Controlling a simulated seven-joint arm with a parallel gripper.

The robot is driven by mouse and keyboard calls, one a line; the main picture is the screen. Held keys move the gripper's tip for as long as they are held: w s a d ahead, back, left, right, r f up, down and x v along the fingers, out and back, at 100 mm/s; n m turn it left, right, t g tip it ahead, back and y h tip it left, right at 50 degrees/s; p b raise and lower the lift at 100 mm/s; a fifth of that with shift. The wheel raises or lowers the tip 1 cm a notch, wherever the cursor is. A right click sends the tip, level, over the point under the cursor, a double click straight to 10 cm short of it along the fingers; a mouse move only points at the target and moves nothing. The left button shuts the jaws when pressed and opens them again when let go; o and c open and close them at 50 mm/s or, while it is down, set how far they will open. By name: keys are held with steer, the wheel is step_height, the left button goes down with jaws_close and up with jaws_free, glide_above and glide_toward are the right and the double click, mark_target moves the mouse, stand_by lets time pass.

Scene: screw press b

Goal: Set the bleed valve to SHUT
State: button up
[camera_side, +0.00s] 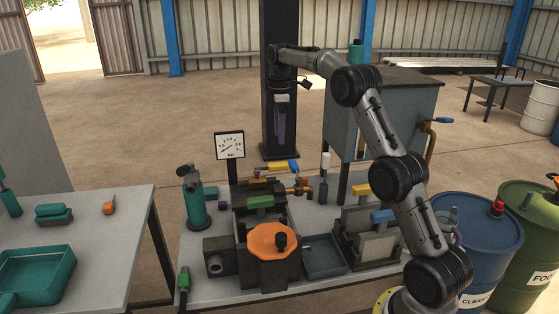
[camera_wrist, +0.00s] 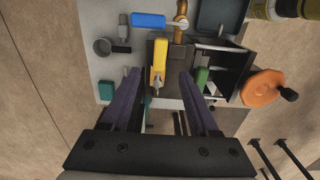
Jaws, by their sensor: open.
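I cannot read a label that marks the bleed valve. Several coloured levers stand around the press. A yellow lever (camera_wrist: 159,58) lies between my fingers in the wrist picture, below them, with a blue lever (camera_wrist: 148,20) crosswise beyond it. A green lever (camera_wrist: 202,78) is to the right. In the side view a yellow lever (camera_side: 276,168) and a blue lever (camera_side: 293,166) sit at the back of the bench, and the green lever (camera_side: 261,202) is nearer. My gripper (camera_side: 279,144) points down above the back of the bench, open and empty, and its parted fingers show in the wrist view (camera_wrist: 158,75).
An orange handwheel (camera_side: 272,240) stands at the bench front. Brass pipework (camera_side: 298,189) lies right of the levers. A gauge (camera_side: 230,147) rises at the left, and a grey tank (camera_side: 380,110) stands at the right behind the bench. Another yellow lever (camera_side: 361,190) sits farther right.

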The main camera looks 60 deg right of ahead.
mark_target(279, 163)
step_height(279, 163, down, 10)
steer(key=shift+r, duration=0.1)
stand_by(0.4)
jaws_close()
stand_by(1.2)
